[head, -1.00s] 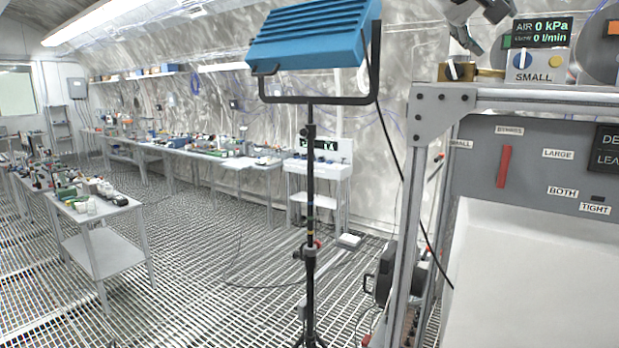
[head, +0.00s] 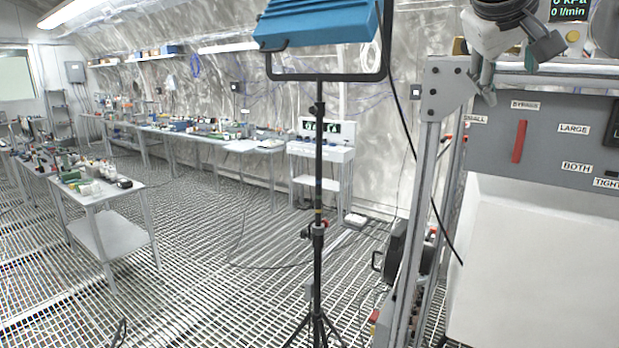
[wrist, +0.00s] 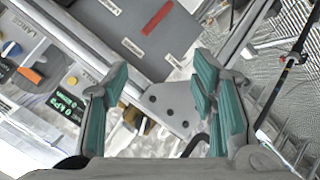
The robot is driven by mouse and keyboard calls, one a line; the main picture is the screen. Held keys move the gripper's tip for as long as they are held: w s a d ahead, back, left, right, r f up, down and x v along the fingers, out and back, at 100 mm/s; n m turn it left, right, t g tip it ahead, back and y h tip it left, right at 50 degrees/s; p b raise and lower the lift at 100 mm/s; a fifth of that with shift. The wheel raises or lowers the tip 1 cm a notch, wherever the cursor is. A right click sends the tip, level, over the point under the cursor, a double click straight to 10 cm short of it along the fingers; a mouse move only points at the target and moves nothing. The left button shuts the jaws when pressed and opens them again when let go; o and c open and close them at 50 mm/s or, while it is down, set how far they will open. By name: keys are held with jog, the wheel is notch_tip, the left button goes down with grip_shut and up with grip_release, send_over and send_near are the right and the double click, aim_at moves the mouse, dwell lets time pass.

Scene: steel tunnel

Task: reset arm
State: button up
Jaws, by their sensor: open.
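My gripper (head: 518,68) shows at the top right of the head view, in front of the top rail of a steel-framed station. In the wrist view my gripper (wrist: 163,72) has its two teal-padded fingers spread apart with nothing between them. Beyond the fingers lie the frame's grey corner plate (wrist: 172,106) and the grey panel (wrist: 115,22) with a red handle (wrist: 157,17). I cannot tell whether the gripper touches the frame.
The station's panel (head: 545,155) stands above a white sloped surface (head: 535,270). A black lamp stand (head: 318,200) with a blue head (head: 325,22) stands left of the station. Cluttered benches (head: 110,235) are further left. Open grated floor (head: 215,290) lies between them.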

jog(key=s+a+f+g+y+b, duration=0.1)
jog(key=s+f, duration=0.4)
jog(key=f, duration=0.5)
jog(key=s+a+f+y+b, duration=0.1)
jog(key=s+a+f+y, duration=0.3)
jog(key=f, duration=0.6)
jog(key=s+a+f+g+y+b, duration=0.1)
jog(key=s+a+f+y+b, duration=0.1)
jog(key=s+a+f, duration=0.3)
jog(key=s+f, duration=0.3)
jog(key=f, duration=0.2)
jog(key=shift+s+a+f+m+g+y, duration=0.2)
jog(key=shift+f+m+g+y, duration=0.1)
jog(key=shift+f, duration=0.1)
